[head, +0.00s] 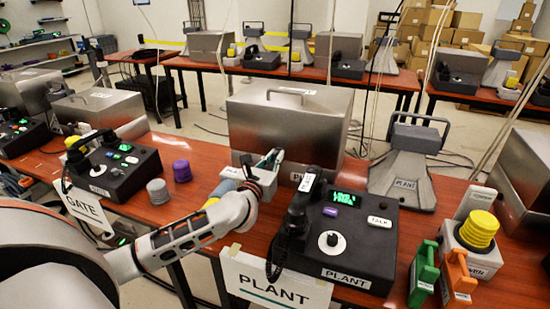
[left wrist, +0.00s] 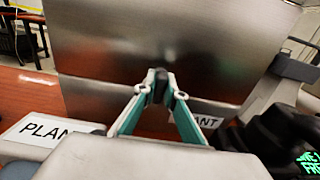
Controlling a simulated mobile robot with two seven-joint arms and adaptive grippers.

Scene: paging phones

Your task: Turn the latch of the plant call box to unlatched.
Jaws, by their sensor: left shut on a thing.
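The plant call box looks to be the large steel box (head: 325,115) with a handle on its lid and a PLANT plate low on its front. It also fills the back of the left wrist view (left wrist: 100,60). My left gripper (head: 276,154) is at the box's lower front. In the left wrist view its teal fingers (left wrist: 158,84) are closed on a small dark piece (left wrist: 158,92) in front of the steel face. This piece is probably the latch; its turn angle cannot be read. In the head view the gripper hides it. My right gripper is out of view.
The black PLANT phone (head: 340,240) stands close right of my left gripper. A grey PLANT speaker (head: 402,175) is farther right. A PLANT sign (head: 275,285) hangs at the table's front edge.

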